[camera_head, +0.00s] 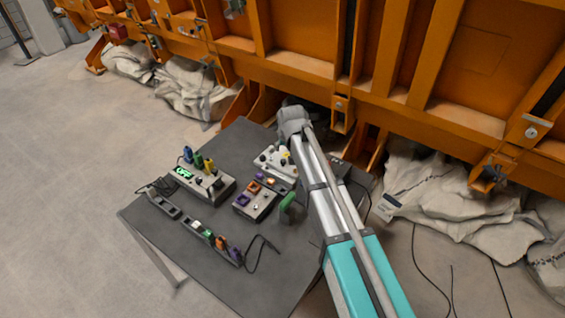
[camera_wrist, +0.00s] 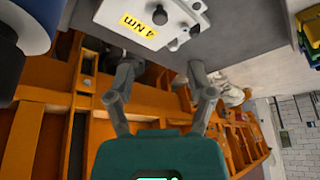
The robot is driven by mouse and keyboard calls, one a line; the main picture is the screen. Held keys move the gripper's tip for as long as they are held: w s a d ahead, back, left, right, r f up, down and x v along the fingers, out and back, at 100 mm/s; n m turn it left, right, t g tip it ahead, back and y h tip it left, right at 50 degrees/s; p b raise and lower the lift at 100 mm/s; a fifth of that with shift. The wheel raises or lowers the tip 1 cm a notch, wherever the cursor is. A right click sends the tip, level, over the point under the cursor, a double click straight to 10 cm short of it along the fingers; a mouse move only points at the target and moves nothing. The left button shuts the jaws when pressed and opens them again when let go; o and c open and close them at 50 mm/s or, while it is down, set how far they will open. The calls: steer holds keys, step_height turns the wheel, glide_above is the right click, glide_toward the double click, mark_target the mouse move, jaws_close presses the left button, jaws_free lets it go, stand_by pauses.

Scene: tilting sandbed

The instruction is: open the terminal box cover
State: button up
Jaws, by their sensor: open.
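A white box with dark round knobs and a yellow "4 Nm" label, which looks like the terminal box, fills the top of the wrist view (camera_wrist: 122,12). In the head view the white box (camera_head: 265,164) sits near the far edge of the table, partly behind my arm. Its flat labelled face looks like the cover and appears shut. My gripper (camera_wrist: 163,70) is open and empty in the wrist view, its fingers spread just below the box in the picture; I cannot tell whether either finger touches it. In the head view my arm hides the gripper.
The dark table (camera_head: 240,143) also holds a grey device with coloured plugs (camera_head: 203,183), a smaller one with orange and purple parts (camera_head: 255,201), a strip of coloured parts (camera_head: 212,240) and loose cables. An orange steel frame (camera_head: 480,60) stands close behind the table.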

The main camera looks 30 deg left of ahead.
mark_target(283, 161)
steer(key=shift+b+x, duration=5.4)
steer(key=shift+x, duration=0.75)
steer(key=shift+s, duration=0.15)
jaws_close()
